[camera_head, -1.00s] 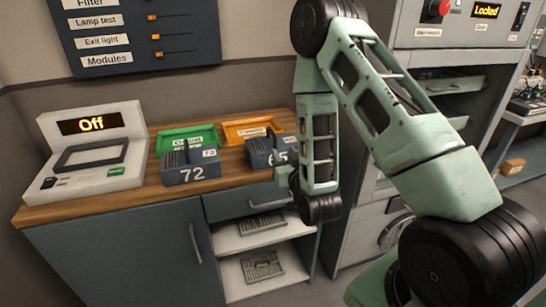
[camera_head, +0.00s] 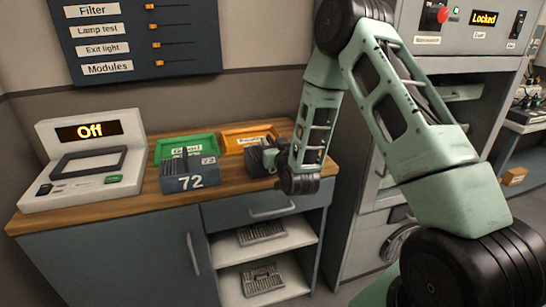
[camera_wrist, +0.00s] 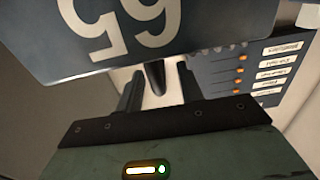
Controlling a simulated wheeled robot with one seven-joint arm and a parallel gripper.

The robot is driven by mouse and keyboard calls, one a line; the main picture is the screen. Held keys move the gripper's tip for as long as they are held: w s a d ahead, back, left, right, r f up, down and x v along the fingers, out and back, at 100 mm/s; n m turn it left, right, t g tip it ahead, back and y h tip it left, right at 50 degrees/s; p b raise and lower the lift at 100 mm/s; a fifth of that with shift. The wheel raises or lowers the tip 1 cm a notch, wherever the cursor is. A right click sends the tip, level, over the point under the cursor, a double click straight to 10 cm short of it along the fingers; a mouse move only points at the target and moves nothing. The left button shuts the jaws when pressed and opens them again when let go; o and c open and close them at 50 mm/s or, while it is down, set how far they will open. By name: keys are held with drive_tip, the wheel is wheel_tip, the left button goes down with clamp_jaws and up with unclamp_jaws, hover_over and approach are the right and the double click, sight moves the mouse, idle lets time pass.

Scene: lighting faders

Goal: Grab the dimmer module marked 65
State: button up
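The dimmer module marked 65 (camera_wrist: 150,30) fills the top of the wrist view, with its number upside down. In the head view this dark module (camera_head: 256,163) stands at the right of the wooden counter, mostly hidden behind my arm. My gripper (camera_wrist: 159,72) is close beside the module. Its two dark fingers are apart, and a dark, rounded piece shows between them, perhaps the module's handle. No firm contact is visible. The module marked 72 (camera_head: 190,182) stands to the left on the counter.
A green tray (camera_head: 206,138) and an orange tray (camera_head: 236,146) lie behind the modules. A white console reading "Off" (camera_head: 120,165) stands at the left. A labelled slider panel (camera_head: 190,62) hangs on the wall. A grey cabinet (camera_head: 455,62) stands to the right.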

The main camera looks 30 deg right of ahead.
drive_tip(key=shift+x, duration=0.95)
drive_tip(key=shift+c, duration=0.4)
clamp_jaws()
idle(0.3)
